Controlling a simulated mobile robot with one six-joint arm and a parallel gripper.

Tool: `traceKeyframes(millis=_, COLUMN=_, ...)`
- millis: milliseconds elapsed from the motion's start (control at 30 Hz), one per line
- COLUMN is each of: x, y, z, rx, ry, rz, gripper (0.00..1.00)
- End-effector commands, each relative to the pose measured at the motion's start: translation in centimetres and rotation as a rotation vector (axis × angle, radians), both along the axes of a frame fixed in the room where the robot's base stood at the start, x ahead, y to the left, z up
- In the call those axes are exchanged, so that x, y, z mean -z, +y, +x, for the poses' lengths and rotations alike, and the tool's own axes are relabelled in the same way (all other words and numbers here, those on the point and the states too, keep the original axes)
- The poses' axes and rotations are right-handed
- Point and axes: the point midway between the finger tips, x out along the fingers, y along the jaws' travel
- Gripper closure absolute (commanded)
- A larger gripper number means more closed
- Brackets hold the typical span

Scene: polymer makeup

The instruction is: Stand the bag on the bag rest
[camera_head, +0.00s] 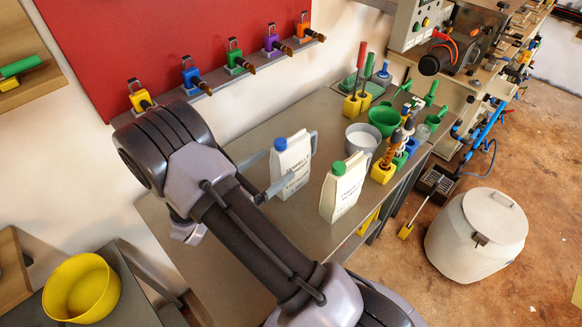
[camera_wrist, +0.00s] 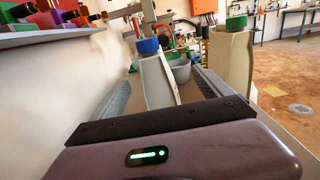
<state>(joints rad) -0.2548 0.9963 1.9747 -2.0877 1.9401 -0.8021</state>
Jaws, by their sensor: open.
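A white bag with a blue cap (camera_head: 293,168) stands upright on the grey bench, with printed text on its face. A second white bag with a green cap (camera_head: 342,192) stands to its right, nearer the bench's front edge. My gripper (camera_head: 278,166) is open and level at the blue-capped bag, with its fingers pointing toward it. In the wrist view the blue-capped bag (camera_wrist: 157,80) shows between the two fingers, and the green-capped bag (camera_wrist: 231,58) lies outside the right finger. I cannot tell whether a finger touches the bag. I cannot pick out the bag rest for certain.
A grey-white bowl (camera_head: 362,138), a green bowl (camera_head: 384,119) and a yellow tool block (camera_head: 382,172) stand behind the bags. A red board (camera_head: 190,45) with coloured hooks hangs on the wall at left. A yellow bowl (camera_head: 82,288) and a white bin (camera_head: 476,240) stand apart.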

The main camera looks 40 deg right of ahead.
Motion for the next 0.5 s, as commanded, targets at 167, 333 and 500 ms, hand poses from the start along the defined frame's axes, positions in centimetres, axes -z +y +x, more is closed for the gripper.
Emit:
traceKeyframes(millis=167, x=0.1, y=-2.9, z=0.4, rx=0.003, ry=-0.001, rz=0.0, gripper=0.11)
traceKeyframes(millis=333, x=0.2, y=-5.7, z=1.4, rx=0.005, ry=-0.004, rz=0.002, gripper=0.11)
traceKeyframes(millis=500, x=-0.1, y=-8.0, z=1.9, rx=0.002, ry=-0.002, rz=0.001, gripper=0.11)
